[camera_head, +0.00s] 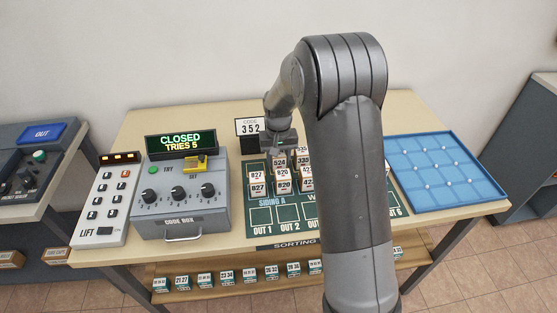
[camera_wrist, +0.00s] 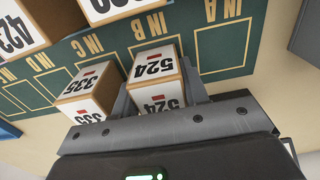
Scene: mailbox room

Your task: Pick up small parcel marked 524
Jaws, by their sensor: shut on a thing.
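The small parcel marked 524 (camera_wrist: 153,66) is a brown box with white labels and a small red mark. It sits between the two fingers of my gripper (camera_wrist: 160,88), which is shut on it. In the head view the 524 parcel (camera_head: 279,161) is in the back row on the green sorting mat, directly under my gripper (camera_head: 279,146). I cannot tell whether it is still touching the mat.
Parcel 335 (camera_wrist: 84,92) stands close beside the held one. Parcels 827 (camera_head: 256,177) and 820 (camera_head: 282,178) stand in front. A code sign (camera_head: 249,128) stands behind. The code box (camera_head: 180,195) is left, an empty blue tray (camera_head: 447,170) right.

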